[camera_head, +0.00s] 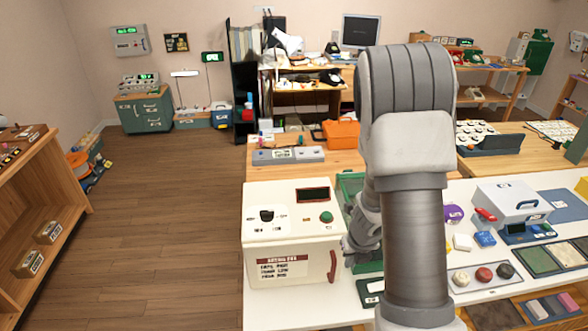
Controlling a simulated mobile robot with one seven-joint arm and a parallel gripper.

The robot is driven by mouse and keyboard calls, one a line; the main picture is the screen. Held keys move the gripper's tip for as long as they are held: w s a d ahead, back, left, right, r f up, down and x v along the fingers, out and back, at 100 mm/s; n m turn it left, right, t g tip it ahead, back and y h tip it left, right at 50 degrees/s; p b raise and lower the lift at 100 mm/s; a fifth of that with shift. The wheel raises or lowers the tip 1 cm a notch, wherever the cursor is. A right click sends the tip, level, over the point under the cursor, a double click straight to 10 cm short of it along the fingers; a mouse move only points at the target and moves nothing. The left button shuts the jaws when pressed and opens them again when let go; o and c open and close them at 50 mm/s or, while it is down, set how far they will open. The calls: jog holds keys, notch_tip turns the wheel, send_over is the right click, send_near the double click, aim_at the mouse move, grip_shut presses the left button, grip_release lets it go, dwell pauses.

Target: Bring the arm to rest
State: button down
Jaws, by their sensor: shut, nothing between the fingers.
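My arm stands upright in the right middle of the head view, with its big grey elbow at the top. Part of its far links shows behind the upright link, low beside the white machine (292,245) with the red label. My gripper itself cannot be made out; the upright link hides that area. The white table (300,309) lies under and around the arm.
A green tray (352,180) is partly hidden behind the arm. Right of it are a white case (510,200), a blue block (485,238) and several coloured knobs. An orange toolbox (341,134) stands behind. Open wooden floor (165,220) lies left.

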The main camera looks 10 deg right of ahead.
jog(key=w+d+r+m+t+h+b, duration=0.2)
jog(key=w+r+m+t, duration=0.15)
jog(key=r+m, duration=0.5)
jog(key=s+r+m+h+b, duration=0.2)
jog(key=s+r+m+h, duration=0.1)
jog(key=r+m, duration=0.75)
jog(key=s+a+r+m+y+b, duration=0.1)
jog(key=s+a+r+m+y, duration=0.1)
jog(key=s+a+m, duration=0.4)
jog(key=s+a+r+m+y+b, duration=0.2)
jog(key=s+a+m, duration=0.4)
jog(key=s+m, duration=0.4)
jog(key=s+y, duration=0.1)
jog(key=s, duration=0.2)
jog(key=shift+a+r+m+g, duration=0.15)
jog(key=shift+r+m+g, duration=0.15)
jog(key=shift+r+g, duration=0.1)
